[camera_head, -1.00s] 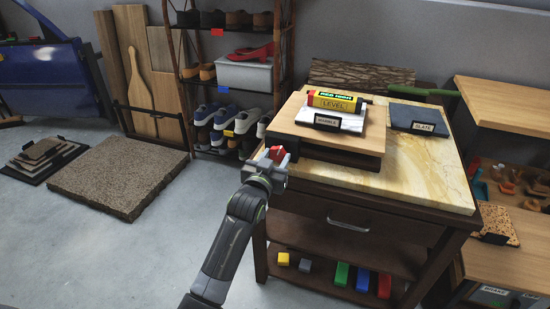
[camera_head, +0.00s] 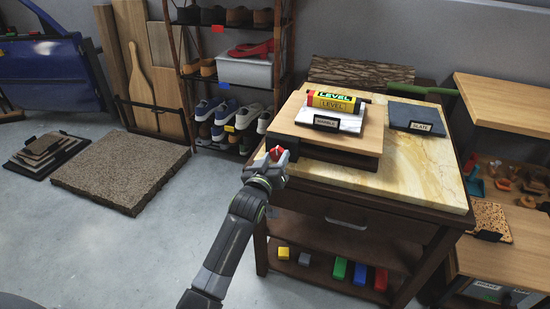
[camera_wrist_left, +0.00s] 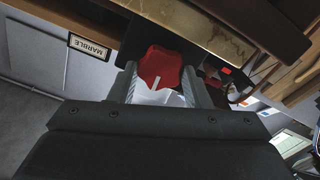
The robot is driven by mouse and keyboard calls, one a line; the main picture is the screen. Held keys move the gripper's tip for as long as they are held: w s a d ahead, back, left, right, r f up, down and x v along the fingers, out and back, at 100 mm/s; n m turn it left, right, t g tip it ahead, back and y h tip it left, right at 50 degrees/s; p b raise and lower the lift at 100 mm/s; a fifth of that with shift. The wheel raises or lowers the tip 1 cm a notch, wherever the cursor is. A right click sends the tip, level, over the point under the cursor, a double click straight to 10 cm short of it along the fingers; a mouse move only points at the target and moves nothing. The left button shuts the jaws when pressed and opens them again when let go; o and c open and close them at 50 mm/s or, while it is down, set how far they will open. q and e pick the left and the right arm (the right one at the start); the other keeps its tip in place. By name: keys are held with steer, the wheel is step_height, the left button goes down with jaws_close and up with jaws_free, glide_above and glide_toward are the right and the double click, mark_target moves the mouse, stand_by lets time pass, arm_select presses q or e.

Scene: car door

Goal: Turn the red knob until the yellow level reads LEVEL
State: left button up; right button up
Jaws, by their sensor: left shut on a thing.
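The yellow level (camera_head: 342,105), with red ends, lies on a white marble slab (camera_head: 352,124) labelled MARBLE. Its black display shows LEVEL in bright letters. The slab rests on a wooden platform (camera_head: 310,135) on the stone-topped bench. The red knob (camera_head: 276,152) is at the platform's left side. My left gripper (camera_head: 278,158) is shut on the knob. In the left wrist view the red knob (camera_wrist_left: 160,67), with a white pointer line, sits between the two fingers (camera_wrist_left: 160,90). My right gripper is not in view.
A slate tile (camera_head: 416,118) lies to the right on the bench top (camera_head: 410,165). A shoe rack (camera_head: 185,75) stands behind my left arm. Coloured blocks lie on the bench's lower shelf (camera_head: 315,262). The floor at left front is clear.

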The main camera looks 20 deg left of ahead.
arm_select(q)
steer(key=o, duration=1)
steer(key=shift+s, duration=0.1)
steer(key=shift+s, duration=0.35)
steer(key=s, duration=1.6)
steer(key=shift+s+a+p, duration=0.25)
steer(key=shift+a+p, duration=0.05)
steer(key=shift+p, duration=0.05)
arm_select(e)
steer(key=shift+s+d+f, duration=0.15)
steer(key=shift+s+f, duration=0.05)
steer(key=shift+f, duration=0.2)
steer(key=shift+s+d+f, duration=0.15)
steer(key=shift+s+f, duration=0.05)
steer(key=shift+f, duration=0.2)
